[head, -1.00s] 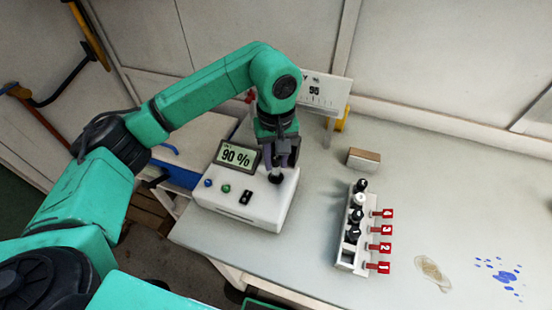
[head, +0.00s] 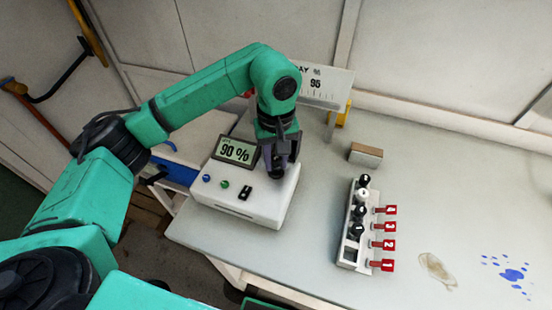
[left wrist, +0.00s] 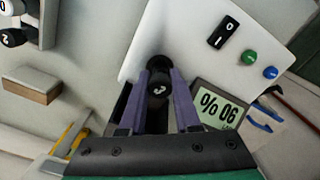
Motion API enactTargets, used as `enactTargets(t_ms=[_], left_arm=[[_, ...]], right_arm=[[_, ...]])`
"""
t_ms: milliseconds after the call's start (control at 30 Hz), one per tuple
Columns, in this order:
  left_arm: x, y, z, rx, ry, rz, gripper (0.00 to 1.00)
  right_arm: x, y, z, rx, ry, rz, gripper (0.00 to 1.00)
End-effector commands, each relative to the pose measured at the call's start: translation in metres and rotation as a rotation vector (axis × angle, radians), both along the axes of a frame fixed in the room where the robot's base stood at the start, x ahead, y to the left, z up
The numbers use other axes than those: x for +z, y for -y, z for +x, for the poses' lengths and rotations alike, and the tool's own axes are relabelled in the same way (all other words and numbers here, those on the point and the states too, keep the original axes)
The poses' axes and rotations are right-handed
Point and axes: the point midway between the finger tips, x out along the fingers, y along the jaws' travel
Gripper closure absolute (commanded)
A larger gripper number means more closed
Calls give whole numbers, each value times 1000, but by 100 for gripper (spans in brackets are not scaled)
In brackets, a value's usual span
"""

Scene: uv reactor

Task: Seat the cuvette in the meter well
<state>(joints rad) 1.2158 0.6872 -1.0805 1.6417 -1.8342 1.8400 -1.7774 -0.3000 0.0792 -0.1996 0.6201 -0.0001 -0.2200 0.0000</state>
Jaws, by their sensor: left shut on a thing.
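The cuvette (left wrist: 160,90) has a black cap with a pale mark, and its body is hidden below the cap. My left gripper (head: 278,162) is shut on it, with a purple finger on each side in the left wrist view (left wrist: 158,85). The white meter (head: 245,201) shows 90 % on its screen (head: 236,152). The black meter well (left wrist: 158,62) lies right at the cuvette on the meter's top. I cannot tell how deep the cuvette sits in it. My right gripper is not in view.
A white rack (head: 345,254) with several capped cuvettes and red numbered tags stands to the right. A small brown-sided block (head: 366,154) lies behind it. A white sign (head: 325,88) stands behind the meter. Stains mark the bench at right; the space between meter and rack is clear.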

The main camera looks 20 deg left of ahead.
Motion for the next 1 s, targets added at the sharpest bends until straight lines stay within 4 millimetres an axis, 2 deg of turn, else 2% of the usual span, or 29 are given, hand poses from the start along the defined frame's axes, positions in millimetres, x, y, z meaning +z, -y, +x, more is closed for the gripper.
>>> enactTargets(t_ms=[767,800,867,1000], left_arm=[[-21,0,0,0,0,-1,100],[-20,0,0,0,0,-1,57],[-19,0,0,0,0,0,35],[-20,0,0,0,0,1,34]], right_arm=[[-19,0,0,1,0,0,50],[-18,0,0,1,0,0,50],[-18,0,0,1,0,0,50],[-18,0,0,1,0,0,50]])
